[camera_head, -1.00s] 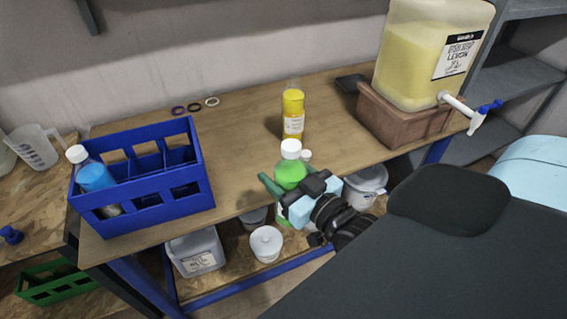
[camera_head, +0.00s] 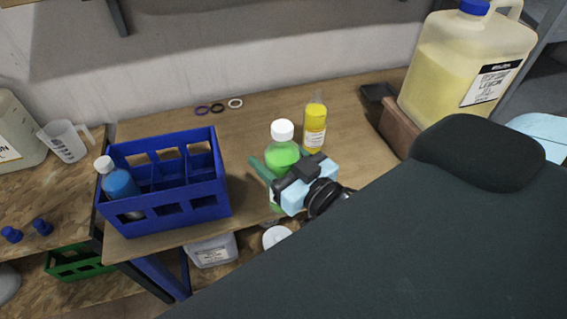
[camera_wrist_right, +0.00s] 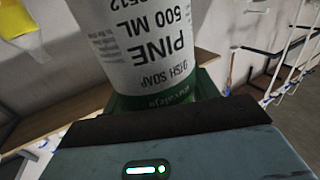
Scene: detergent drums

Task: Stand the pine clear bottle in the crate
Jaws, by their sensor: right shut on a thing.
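The pine bottle (camera_head: 283,152) has a white cap and green contents. It stands upright in my right gripper (camera_head: 268,176), which is shut on it, in front of the yellow bottle. The right wrist view shows its white label (camera_wrist_right: 140,50) reading "PINE 500 ML DISH SOAP", close up against the gripper. The blue crate (camera_head: 165,205) stands on the bench to the left of the bottle, apart from it. A blue bottle with a white cap (camera_head: 118,183) stands in its left end; other compartments look empty. My left gripper is not in view.
A yellow bottle (camera_head: 315,127) stands on the bench behind the pine bottle. Several small rings (camera_head: 218,108) lie near the wall. A large lemon soap container (camera_head: 463,75) stands at the right. Bare bench top (camera_head: 245,135) lies between crate and yellow bottle.

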